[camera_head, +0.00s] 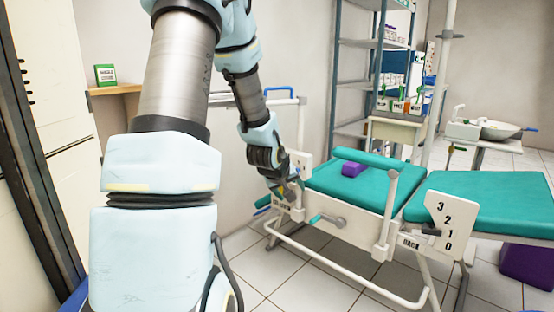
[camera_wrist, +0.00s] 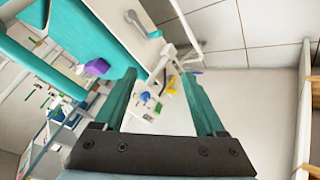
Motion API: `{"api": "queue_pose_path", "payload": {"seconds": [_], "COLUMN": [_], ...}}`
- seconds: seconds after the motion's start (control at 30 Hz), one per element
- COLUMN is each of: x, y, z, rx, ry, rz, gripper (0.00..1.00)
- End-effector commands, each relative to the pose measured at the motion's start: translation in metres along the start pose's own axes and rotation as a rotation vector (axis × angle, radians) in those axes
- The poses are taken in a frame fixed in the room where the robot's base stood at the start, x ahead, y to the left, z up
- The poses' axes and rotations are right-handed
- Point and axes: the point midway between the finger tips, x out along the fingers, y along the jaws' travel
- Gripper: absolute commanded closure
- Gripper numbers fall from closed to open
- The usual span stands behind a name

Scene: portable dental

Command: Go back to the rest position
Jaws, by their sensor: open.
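My gripper (camera_head: 287,190) hangs at the end of my arm, left of the teal chair (camera_head: 325,181) in the head view. The arm reaches forward and down. In the wrist view my gripper (camera_wrist: 158,78) has its two teal fingers apart, with nothing held between them. Beyond the fingers, small blue, yellow and green items (camera_wrist: 148,97) show near a white surface; they are too small to name. In the head view the fingertips are small, and whether they touch anything there I cannot tell.
A purple block (camera_head: 353,170) lies on the chair. The chair's white frame (camera_head: 350,227) stands close to my gripper. A metal shelf (camera_head: 340,90) with boxes stands behind, and a basin (camera_head: 497,130) at right. A green box (camera_head: 105,75) sits on a wooden ledge at left.

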Motion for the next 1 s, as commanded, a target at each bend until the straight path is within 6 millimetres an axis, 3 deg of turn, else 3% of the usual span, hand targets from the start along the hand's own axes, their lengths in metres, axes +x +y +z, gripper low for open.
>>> {"api": "queue_pose_path", "payload": {"seconds": [0.03, 0.2, 0.5, 0.87, 1.0], "x": [-0.025, -0.092, -0.186, -0.245, -0.276], "y": [-0.019, -0.07, -0.109, -0.074, -0.057], "z": [0.01, 0.052, 0.126, 0.081, 0.059], "rx": [0.063, 0.203, 0.317, 0.318, 0.318], "ry": [-0.041, -0.219, -0.509, -0.512, -0.511], "rz": [-0.08, -0.26, -0.334, -0.334, -0.334], "gripper": [0.28, 0.28, 0.28, 0.28, 0.28]}}
